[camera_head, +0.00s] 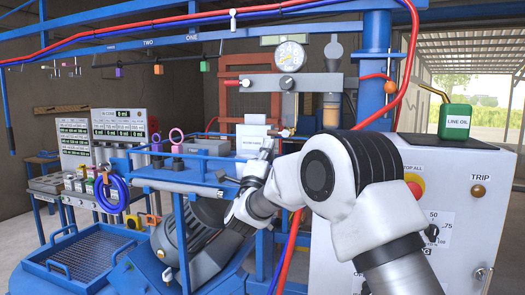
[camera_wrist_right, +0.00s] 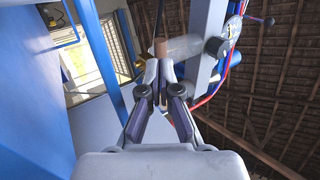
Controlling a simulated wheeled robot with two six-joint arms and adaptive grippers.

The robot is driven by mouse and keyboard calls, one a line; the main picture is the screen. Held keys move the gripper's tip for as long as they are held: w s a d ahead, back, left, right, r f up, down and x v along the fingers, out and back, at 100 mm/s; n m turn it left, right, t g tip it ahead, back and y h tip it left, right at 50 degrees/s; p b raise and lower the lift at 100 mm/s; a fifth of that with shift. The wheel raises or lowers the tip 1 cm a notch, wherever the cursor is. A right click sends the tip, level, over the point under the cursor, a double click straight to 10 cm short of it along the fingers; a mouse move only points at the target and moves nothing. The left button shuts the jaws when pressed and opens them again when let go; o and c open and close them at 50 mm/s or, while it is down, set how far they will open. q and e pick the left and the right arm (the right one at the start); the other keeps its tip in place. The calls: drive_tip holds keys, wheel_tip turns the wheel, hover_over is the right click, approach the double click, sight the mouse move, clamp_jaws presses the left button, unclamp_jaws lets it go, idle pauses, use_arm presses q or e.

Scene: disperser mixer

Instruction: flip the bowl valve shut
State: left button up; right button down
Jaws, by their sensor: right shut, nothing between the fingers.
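My right gripper (camera_head: 268,150) reaches in from the right and points up in front of the pale labelled box. In the wrist view its fingers (camera_wrist_right: 159,70) are shut, with nothing between them. A brown-ended grey cylinder (camera_wrist_right: 185,47) lies just beyond the fingertips in that view; I cannot tell whether they touch it. An amber bowl (camera_head: 331,112) hangs under a grey head, up and right of the gripper in the head view. I cannot make out for certain which part is the bowl valve, or its position. My left gripper is not in view.
A pressure gauge (camera_head: 290,56) sits above the gripper. A blue post (camera_head: 376,60) and red hose stand to the right. The grey control panel (camera_head: 470,210) carries a green oil can (camera_head: 455,121). A blue mesh tray (camera_head: 90,250) is at lower left.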

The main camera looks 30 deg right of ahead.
sight(277, 133)
drive_tip(key=shift+p+x, duration=0.3)
drive_tip(key=shift+x, duration=0.5)
drive_tip(key=shift+w+d+r, duration=0.15)
drive_tip(key=shift+d+r, duration=0.05)
drive_tip(key=shift+d, duration=0.05)
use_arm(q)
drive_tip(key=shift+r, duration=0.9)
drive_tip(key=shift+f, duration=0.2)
use_arm(e)
drive_tip(key=shift+f, duration=0.1)
